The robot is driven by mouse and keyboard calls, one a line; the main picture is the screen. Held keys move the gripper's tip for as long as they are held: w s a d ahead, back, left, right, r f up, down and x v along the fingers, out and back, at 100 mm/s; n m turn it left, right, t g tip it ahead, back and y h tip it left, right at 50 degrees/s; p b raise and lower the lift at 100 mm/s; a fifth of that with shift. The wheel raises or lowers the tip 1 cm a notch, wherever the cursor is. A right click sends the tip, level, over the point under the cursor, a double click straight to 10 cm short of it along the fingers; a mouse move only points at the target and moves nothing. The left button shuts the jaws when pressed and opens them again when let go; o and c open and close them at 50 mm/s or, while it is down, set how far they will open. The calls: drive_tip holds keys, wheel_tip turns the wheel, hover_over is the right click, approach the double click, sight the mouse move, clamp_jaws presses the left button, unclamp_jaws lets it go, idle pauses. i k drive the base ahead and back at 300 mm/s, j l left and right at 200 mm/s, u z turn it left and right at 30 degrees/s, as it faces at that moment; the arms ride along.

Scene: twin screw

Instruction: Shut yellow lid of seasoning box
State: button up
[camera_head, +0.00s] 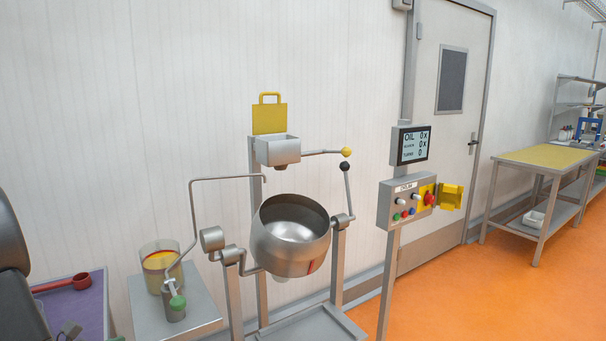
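The seasoning box (277,150) is a small grey metal box on a post above the tilted steel pot. Its yellow lid (269,119) stands upright at the back of the box, so the box is open at the top. A yellow loop handle (270,95) is at the lid's upper edge. The inside of the box is mostly hidden by its front wall. Dark parts of my arm show at the lower left edge, well away from the box. I cannot make out my gripper's fingers.
A lever with a yellow knob (346,152) extends right from the box. Below are the steel pot (291,237) and a bent pipe (225,178). A control box (408,203) and screen (411,145) stand right. A jar (160,267) stands on the left stand. Orange floor is clear at right.

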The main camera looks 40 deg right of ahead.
sight(266, 119)
drive_tip(key=l+z, duration=0.2)
drive_tip(key=z, duration=0.3)
drive_tip(key=i+l+z, duration=0.1)
drive_tip(key=z, duration=0.35)
